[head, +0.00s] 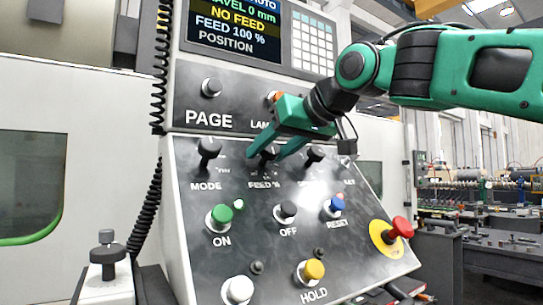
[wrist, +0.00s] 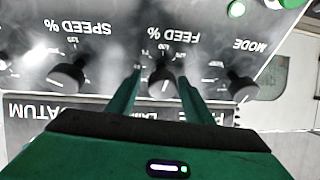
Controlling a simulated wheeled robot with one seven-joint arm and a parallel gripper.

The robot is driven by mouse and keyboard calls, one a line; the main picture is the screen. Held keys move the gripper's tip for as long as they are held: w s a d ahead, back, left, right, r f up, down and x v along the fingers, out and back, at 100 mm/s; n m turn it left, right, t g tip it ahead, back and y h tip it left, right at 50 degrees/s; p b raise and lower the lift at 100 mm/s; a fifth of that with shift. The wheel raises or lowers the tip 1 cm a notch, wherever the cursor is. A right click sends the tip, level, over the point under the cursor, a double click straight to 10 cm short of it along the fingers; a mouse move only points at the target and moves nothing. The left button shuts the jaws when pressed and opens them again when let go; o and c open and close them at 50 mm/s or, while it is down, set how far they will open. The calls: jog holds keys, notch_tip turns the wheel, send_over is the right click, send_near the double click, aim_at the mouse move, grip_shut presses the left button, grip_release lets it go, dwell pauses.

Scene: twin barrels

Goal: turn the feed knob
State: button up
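The feed knob (head: 268,152) is a black knob above the "FEED %" label on the sloped grey control panel (head: 190,190). In the wrist view, which shows the panel upside down, the feed knob (wrist: 162,82) sits near the middle, with a white mark on it. My green gripper (head: 265,154) reaches down to it from the upper right. Its two fingers (wrist: 160,84) are open, one on each side of the knob, with a visible gap on both sides. The knob is partly hidden by the fingers in the head view.
The mode knob (head: 208,148) and speed knob (head: 314,154) flank the feed knob closely. Below are a green ON button (head: 221,215), a black OFF button (head: 287,210) and a blue reset button (head: 335,206). A red emergency button (head: 402,227) is at the right.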

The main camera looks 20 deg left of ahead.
jog(key=c, duration=0.8)
jog(key=shift+o, duration=0.2)
jog(key=shift+w, duration=0.1)
jog(key=shift+n+g, duration=0.4)
jog(key=shift+n, duration=0.7)
jog(key=shift+d, duration=0.1)
jog(key=o, duration=1)
